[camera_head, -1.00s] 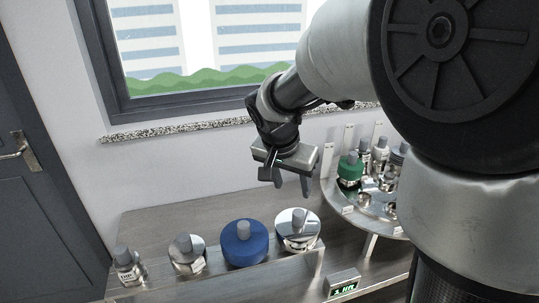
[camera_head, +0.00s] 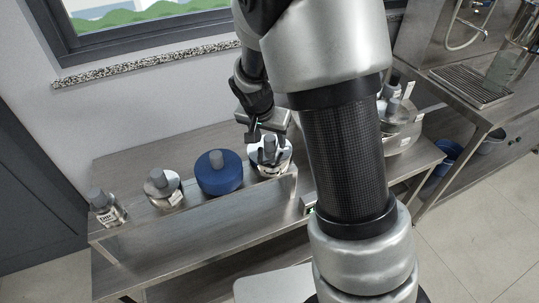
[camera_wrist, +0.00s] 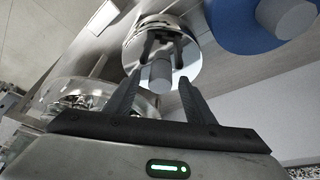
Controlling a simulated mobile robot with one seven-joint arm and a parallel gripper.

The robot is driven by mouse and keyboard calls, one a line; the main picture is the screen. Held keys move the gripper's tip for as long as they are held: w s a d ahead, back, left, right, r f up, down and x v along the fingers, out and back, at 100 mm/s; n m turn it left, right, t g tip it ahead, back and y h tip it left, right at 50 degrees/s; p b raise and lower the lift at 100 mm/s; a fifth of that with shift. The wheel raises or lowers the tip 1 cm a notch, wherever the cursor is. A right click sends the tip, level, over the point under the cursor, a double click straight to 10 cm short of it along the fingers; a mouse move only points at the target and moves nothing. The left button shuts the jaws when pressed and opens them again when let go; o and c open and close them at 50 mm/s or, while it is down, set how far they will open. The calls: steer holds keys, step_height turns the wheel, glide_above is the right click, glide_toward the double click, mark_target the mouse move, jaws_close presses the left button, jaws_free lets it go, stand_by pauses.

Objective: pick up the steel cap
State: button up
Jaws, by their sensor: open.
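A shiny round steel cap with a grey knob (camera_head: 284,158) sits at the right end of the raised shelf, just right of a blue cap (camera_head: 219,178). The steel cap also shows in the wrist view (camera_wrist: 188,57), its knob between and beyond my fingertips. My gripper (camera_head: 262,136) is just above this cap, partly covering it. In the wrist view my gripper (camera_wrist: 158,78) is open, with nothing held. I cannot tell whether the fingers touch the cap. Another steel cap with a grey knob (camera_head: 161,186) sits left of the blue one.
The window sill (camera_head: 150,70) runs behind.

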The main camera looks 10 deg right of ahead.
steer(key=shift+w+d+f, duration=0.1)
steer(key=shift+f, duration=0.25)
steer(key=shift+c, duration=0.4)
jaws_close()
stand_by(0.9)
